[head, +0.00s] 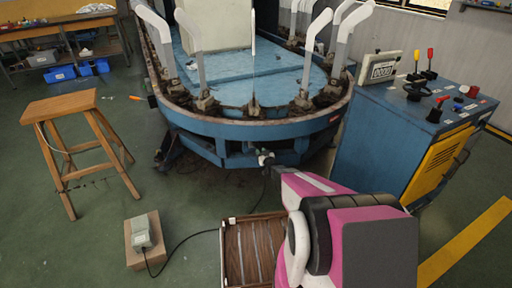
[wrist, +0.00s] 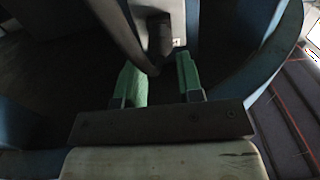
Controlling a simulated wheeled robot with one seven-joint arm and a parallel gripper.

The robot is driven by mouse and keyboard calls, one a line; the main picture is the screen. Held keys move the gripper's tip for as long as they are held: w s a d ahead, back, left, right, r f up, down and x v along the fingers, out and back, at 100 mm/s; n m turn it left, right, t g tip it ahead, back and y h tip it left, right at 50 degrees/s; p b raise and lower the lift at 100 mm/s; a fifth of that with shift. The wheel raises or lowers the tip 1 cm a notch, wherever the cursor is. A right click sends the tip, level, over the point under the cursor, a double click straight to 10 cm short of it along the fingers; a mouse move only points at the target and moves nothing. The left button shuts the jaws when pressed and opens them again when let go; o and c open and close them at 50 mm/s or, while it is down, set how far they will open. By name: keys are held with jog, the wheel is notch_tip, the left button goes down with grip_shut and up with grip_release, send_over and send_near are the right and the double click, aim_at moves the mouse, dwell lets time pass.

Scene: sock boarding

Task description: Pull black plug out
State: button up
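The black plug (wrist: 160,38) shows in the wrist view just beyond my fingertips, with a dark cable curving away from it. A small white patch, perhaps part of the socket, lies beside it on the blue machine. My gripper (wrist: 161,80) has two green fingers that stand apart, with the plug's near end roughly between them. I see no clear contact. In the head view my gripper (head: 269,163) is at the front of the blue boarding machine (head: 250,128), below its rim. The plug is too small to make out there.
A black cable (head: 190,238) runs across the floor to a grey box (head: 140,232) on a small block. A brown slatted crate (head: 250,250) stands beside my arm. A wooden stool (head: 75,140) is at left, a blue control console (head: 400,130) at right.

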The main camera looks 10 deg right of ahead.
aim_at(258, 148)
jog(key=shift+x, duration=3.95)
dwell(0.9)
jog(key=shift+s, duration=0.15)
dwell(0.3)
jog(key=c, duration=0.5)
jog(key=o, duration=0.7)
jog(key=shift+c, duration=0.2)
jog(key=shift+s, duration=0.1)
jog(key=shift+v, duration=3.95)
jog(key=shift+d, duration=0.1)
